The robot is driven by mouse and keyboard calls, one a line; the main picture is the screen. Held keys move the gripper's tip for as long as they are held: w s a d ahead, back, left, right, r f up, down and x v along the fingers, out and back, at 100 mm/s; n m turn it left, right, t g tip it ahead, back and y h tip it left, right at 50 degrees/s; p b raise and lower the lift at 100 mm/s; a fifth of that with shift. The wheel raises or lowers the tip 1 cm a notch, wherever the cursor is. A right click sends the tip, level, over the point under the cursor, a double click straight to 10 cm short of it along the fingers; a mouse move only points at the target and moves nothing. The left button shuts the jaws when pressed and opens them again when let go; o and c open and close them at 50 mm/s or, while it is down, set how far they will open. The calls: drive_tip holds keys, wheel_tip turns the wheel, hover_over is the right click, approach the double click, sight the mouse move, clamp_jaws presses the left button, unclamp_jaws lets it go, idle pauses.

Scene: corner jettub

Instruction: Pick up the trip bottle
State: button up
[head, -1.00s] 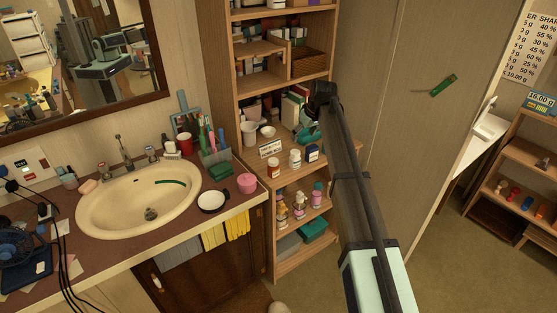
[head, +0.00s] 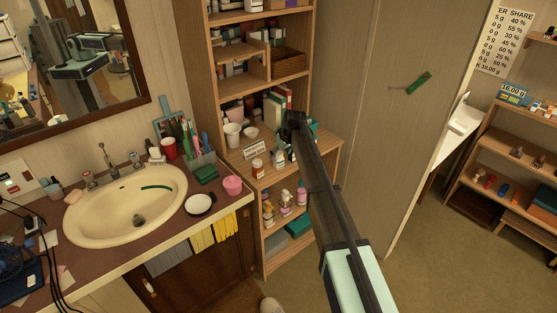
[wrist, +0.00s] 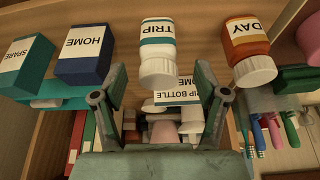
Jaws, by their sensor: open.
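The trip bottle (wrist: 158,52) is white with teal bands, a "TRIP" label and a white cap. In the wrist view it stands just beyond and between the fingers of my gripper (wrist: 160,88). The fingers are spread apart, with nothing held between them. In the head view the trip bottle (head: 279,159) stands on the wooden shelf ledge (head: 318,156), right of an orange bottle. My arm comes in from the lower right, and its end hides most of the gripper there.
The orange "DAY" bottle (wrist: 248,42) stands on one side of the trip bottle. A blue "HOME" box (wrist: 86,52) and a green "SPARE" box (wrist: 24,62) are on the other. A sink (head: 125,205) is at left.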

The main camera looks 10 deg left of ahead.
sight(279, 158)
drive_tip(key=shift+p+x, duration=0.9)
drive_tip(key=shift+x, duration=1.3)
drive_tip(key=c, duration=1.2)
drive_tip(key=shift+c, duration=0.2)
